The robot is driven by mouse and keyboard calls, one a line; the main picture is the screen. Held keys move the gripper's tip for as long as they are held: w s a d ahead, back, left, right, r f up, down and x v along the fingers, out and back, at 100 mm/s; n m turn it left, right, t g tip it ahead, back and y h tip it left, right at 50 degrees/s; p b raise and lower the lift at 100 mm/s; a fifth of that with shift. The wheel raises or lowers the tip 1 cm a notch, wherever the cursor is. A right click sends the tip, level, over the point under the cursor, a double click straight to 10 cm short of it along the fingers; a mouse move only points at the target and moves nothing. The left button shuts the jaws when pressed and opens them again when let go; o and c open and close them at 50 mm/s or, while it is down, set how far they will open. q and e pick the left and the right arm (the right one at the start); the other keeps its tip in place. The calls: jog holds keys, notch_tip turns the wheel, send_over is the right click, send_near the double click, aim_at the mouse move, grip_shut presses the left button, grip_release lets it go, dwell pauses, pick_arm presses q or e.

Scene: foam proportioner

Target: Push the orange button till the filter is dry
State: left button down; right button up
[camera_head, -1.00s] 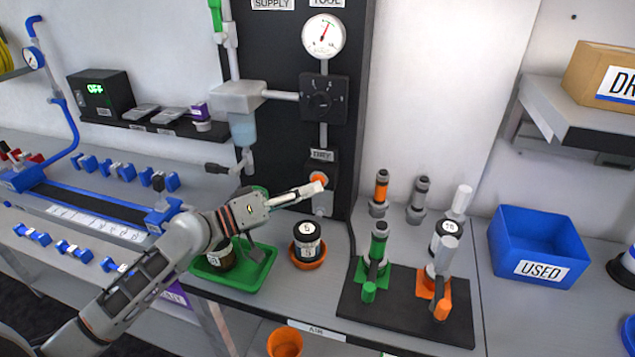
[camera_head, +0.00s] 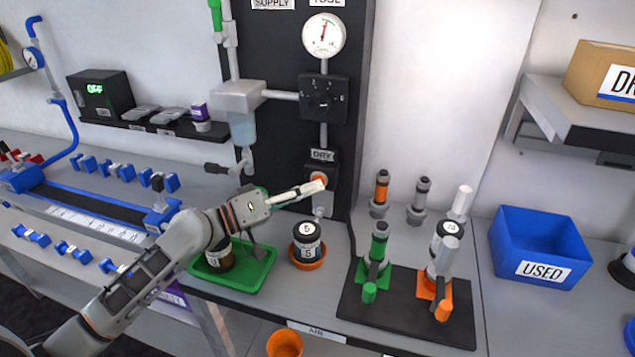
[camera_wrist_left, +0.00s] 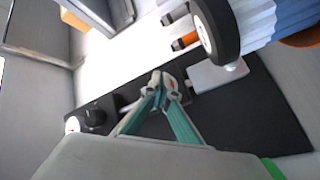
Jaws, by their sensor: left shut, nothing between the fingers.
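The orange button (camera_head: 318,177) is on a dark block under the DRY label (camera_head: 322,155) on the black panel. My left gripper (camera_head: 322,185) is shut and empty, its tip at the button and partly covering it. In the left wrist view its closed fingertips (camera_wrist_left: 162,84) meet at the block, with a bit of orange behind them. I cannot tell how far the button is pressed. A grey filter housing (camera_head: 238,95) with a translucent, bluish bowl (camera_head: 243,130) hangs to the upper left. Whether water is inside is unclear. My right gripper is out of view.
Upright nozzles (camera_head: 378,245) and a blue USED bin (camera_head: 540,240) are to the right.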

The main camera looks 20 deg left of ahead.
pick_arm(q)
jog(key=shift+s, duration=0.85)
jog(key=shift+s+a, duration=0.1)
jog(key=shift+s, duration=2.4)
